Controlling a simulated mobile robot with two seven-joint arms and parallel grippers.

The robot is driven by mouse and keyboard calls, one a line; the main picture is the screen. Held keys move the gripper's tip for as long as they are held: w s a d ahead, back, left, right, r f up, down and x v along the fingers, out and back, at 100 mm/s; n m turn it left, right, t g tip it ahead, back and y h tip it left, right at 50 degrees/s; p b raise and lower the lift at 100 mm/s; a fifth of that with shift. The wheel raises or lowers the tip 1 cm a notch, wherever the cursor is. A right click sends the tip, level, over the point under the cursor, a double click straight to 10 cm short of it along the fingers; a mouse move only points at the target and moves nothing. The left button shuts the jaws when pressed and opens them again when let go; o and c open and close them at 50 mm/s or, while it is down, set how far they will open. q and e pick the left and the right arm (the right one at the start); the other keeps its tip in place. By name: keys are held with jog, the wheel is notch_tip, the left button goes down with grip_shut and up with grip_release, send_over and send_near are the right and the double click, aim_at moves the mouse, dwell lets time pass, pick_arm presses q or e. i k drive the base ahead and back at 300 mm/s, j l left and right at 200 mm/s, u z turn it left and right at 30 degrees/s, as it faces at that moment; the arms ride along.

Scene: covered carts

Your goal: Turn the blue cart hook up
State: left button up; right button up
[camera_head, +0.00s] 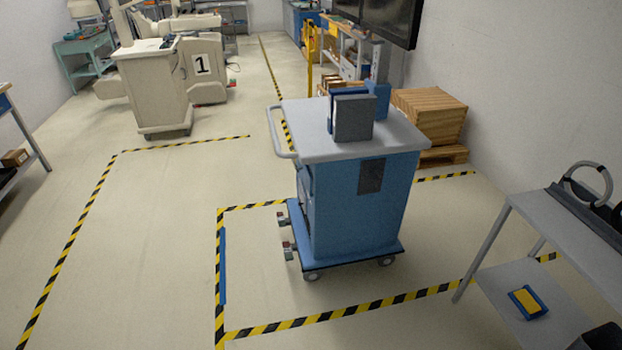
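The blue cart (390,205) stands upright on its wheels inside a taped floor area in the middle of the camera_head view. It has a light grey top (330,147) and a pale loop handle (276,133) on its left side. Small grey and reddish fittings (287,249) stick out low on the left of its base. They are too small to tell which is the hook or whether it is up or down. Neither of my grippers is in view.
Grey and blue binders (353,117) stand on the cart top. A grey table (575,235) is at the right, and stacked wooden boxes (430,113) are behind the cart. A beige cart (153,92) stands far left. The floor left of the blue cart is clear.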

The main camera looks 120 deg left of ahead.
aim_at(372, 171)
jog(key=u, duration=1.7)
